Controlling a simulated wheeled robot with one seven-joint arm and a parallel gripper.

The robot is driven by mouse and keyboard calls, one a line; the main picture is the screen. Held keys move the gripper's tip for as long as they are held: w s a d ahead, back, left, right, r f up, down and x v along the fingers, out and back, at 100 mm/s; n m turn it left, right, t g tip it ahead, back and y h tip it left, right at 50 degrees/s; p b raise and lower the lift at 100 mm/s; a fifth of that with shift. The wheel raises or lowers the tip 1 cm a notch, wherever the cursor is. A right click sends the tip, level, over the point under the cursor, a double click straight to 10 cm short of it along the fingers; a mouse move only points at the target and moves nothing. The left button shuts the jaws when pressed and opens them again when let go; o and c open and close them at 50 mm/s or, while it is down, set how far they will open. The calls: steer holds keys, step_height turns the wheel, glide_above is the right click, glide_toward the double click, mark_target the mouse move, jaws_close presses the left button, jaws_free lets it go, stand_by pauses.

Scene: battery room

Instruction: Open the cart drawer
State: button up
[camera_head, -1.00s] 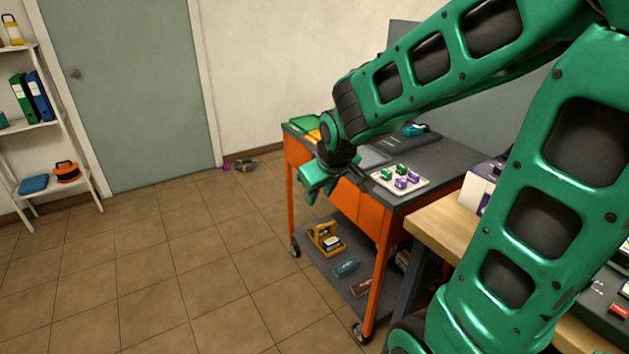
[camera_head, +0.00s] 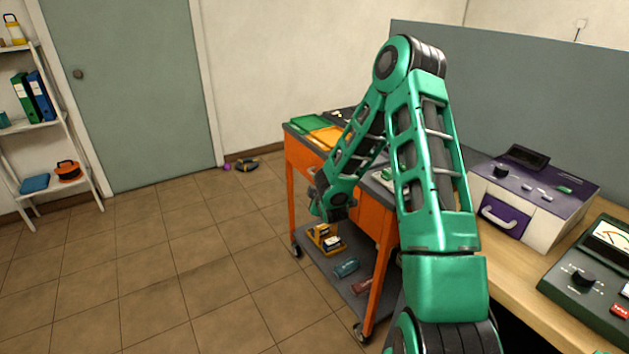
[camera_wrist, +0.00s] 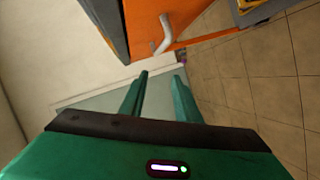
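The cart (camera_head: 300,162) has an orange body, a dark top and a lower shelf. In the head view, my arm covers much of its front, and I cannot make out the drawer handle there. The wrist view shows an orange front (camera_wrist: 185,18) with a pale metal handle (camera_wrist: 164,36) near its lower edge. My gripper (camera_head: 317,209) is low in front of the cart's orange front. In the wrist view, my gripper (camera_wrist: 161,76) has its two fingers apart with nothing between them. The handle appears just beyond the fingertips, not between them.
A green tray (camera_head: 303,124) and an orange tray (camera_head: 325,137) lie on the cart top. The lower shelf holds a yellow carrier (camera_head: 325,240) and a teal item (camera_head: 346,267). A workbench (camera_head: 515,262) with instruments stands at right.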

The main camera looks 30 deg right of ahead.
steer(key=shift+w+d+f+n+t+h, duration=0.3)
steer(key=shift+w+d+f, duration=0.65)
steer(key=shift+w, duration=0.75)
steer(key=shift+w+d+f+n+t+h, duration=0.25)
steer(key=shift+w+d+f+t, duration=0.3)
steer(key=shift+w+d, duration=0.9)
steer(key=shift+w+d+f+n+t+h, duration=0.25)
steer(key=shift+w+d+f, duration=0.6)
steer(key=shift+w, duration=1.05)
jaws_close()
